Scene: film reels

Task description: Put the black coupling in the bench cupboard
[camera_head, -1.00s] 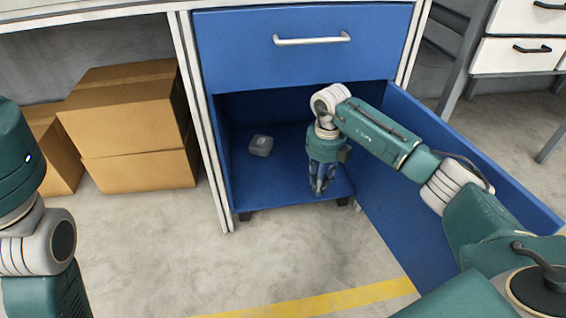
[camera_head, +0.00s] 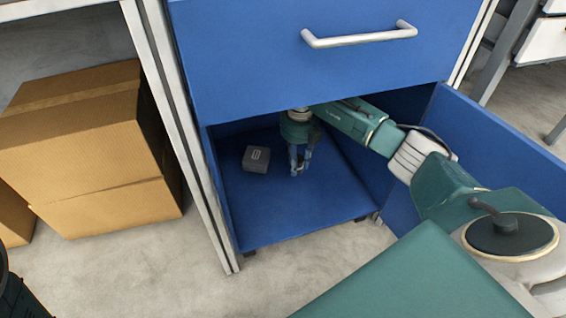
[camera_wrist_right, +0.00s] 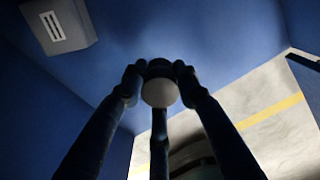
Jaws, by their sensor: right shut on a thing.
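The bench cupboard (camera_head: 270,205) is blue, with its door (camera_head: 495,150) swung open to the right. My right arm reaches in, and my right gripper (camera_head: 300,170) points down inside, over the cupboard floor. In the right wrist view its fingers (camera_wrist_right: 160,75) are shut on a small round piece, the black coupling (camera_wrist_right: 159,68), dark with a pale end. In the head view the coupling is too small to make out between the fingertips. I cannot tell whether it touches the floor. My left gripper is not in view.
A dark grey box with a light mark (camera_head: 256,158) sits on the cupboard floor left of my gripper; it also shows in the right wrist view (camera_wrist_right: 60,24). A closed blue drawer (camera_head: 330,70) is above the opening. Cardboard boxes (camera_head: 90,150) stand at the left.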

